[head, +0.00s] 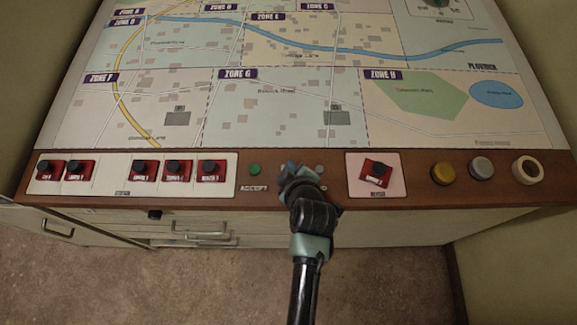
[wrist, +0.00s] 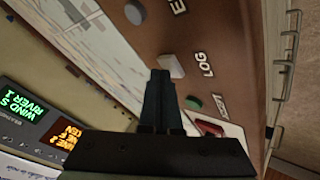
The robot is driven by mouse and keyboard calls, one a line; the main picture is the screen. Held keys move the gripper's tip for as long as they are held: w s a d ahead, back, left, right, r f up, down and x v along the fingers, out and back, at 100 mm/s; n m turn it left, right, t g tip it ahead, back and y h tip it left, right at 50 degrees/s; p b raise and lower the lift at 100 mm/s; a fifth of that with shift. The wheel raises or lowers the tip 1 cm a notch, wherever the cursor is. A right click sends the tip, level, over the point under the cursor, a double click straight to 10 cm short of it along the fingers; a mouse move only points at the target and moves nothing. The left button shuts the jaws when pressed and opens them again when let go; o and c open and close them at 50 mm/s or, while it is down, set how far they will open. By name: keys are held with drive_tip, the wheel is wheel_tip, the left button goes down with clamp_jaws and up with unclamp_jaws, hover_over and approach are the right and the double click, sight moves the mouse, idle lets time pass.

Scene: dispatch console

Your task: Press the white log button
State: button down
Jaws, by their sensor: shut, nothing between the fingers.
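The white log button (wrist: 171,65) sits on the brown console strip beside the printed word LOG in the wrist view. My gripper (wrist: 161,73) is shut and empty, its fingertips right at the lower left edge of the button in that view. I cannot tell whether they touch it. In the head view my gripper (head: 291,170) is over the strip, right of the green button, and hides the log button.
A green button (head: 255,170) marked ACCEPT is just left of my gripper; it also shows in the wrist view (wrist: 193,102). A grey button (head: 319,169) is close on the right. Red switches (head: 377,172) stand farther along the strip. A map panel (head: 290,110) rises behind.

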drive_tip(key=shift+f, duration=0.2)
drive_tip(key=shift+r, duration=0.1)
drive_tip(key=shift+r+p, duration=0.65)
drive_tip(key=shift+r, duration=0.1)
drive_tip(key=shift+r+p, duration=2.15)
drive_tip(key=shift+r, duration=0.35)
drive_tip(key=shift+r, duration=0.1)
wheel_tip(320, 180, up, 8)
drive_tip(key=p, duration=0.7)
